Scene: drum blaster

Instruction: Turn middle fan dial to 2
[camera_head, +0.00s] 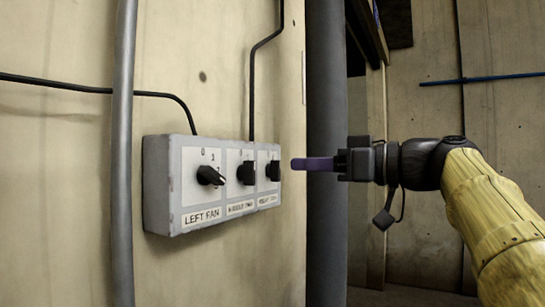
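A grey control box (161,187) on the wall carries three black dials in a row. The middle dial (246,173) sits above a label that seems to read "MIDDLE FAN". Its setting is too small and foreshortened to read. The left dial (209,176) is above "LEFT FAN", and the right dial (272,170) is at the box's far end. My gripper (293,164) points left, with its purple fingers just right of the right dial in the picture. It appears to hold nothing. The fingers overlap edge-on, so their gap is hidden.
A thick grey pipe (122,150) runs vertically left of the box. A wide dark pillar (326,230) stands behind my gripper. Black cables run along the wall left of the box and above it (252,90). The wall below the box is clear.

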